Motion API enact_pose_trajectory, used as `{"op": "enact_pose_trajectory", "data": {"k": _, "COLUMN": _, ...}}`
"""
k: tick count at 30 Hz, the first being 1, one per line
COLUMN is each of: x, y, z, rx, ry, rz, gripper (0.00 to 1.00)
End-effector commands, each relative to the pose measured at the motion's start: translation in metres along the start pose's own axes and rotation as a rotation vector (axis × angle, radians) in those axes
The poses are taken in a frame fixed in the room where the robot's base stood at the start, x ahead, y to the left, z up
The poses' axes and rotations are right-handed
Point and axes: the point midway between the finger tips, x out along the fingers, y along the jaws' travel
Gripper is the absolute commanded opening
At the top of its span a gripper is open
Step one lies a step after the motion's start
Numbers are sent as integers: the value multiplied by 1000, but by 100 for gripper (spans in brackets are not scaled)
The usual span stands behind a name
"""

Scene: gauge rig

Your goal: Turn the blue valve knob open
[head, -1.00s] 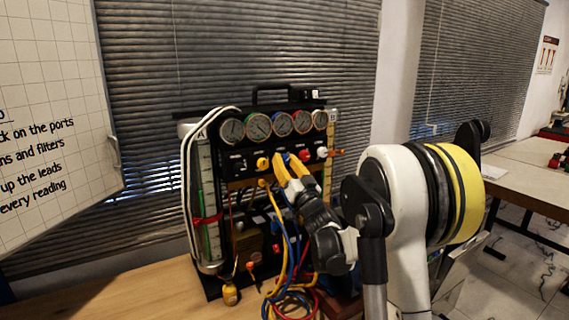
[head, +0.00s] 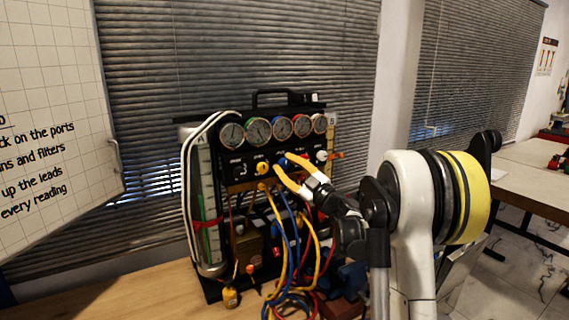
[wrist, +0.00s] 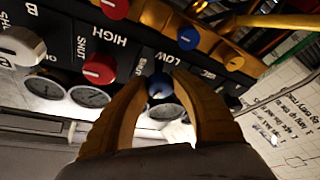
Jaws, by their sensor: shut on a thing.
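The blue valve knob (wrist: 159,86) sits on the black front panel of the gauge rig, between the two yellow fingertips of my gripper (wrist: 162,82) in the wrist view. The fingers are shut on it, one on each side. In the head view the blue knob (head: 283,162) shows only in part behind my gripper (head: 288,169), which reaches in from the lower right. The knob's pointer and exact angle cannot be made out.
A red knob (wrist: 99,68) marked SHUT and HIGH and a white knob (wrist: 22,46) are close beside. A yellow knob (head: 262,168) is left of my gripper. Gauges (head: 258,131) sit above; coloured hoses (head: 290,240) hang below.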

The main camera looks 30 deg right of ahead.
Motion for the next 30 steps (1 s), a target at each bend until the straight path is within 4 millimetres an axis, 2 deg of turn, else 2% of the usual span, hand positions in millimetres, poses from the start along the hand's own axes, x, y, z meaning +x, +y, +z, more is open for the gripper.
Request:
{"op": "enact_pose_trajectory", "data": {"k": 10, "x": 0, "y": 1, "z": -1, "rx": -124, "ry": 2, "rz": -50, "gripper": 0}}
{"op": "enact_pose_trajectory", "data": {"k": 26, "x": 1, "y": 1, "z": -1, "rx": -145, "ry": 2, "rz": -59, "gripper": 0}}
{"op": "enact_pose_trajectory", "data": {"k": 27, "x": 1, "y": 1, "z": -1, "rx": -144, "ry": 2, "rz": -59, "gripper": 34}}
{"op": "enact_pose_trajectory", "data": {"k": 29, "x": 1, "y": 1, "z": -1, "rx": -144, "ry": 1, "rz": -59, "gripper": 52}}
{"op": "enact_pose_trajectory", "data": {"k": 30, "x": 1, "y": 1, "z": -1, "rx": -144, "ry": 1, "rz": -59, "gripper": 52}}
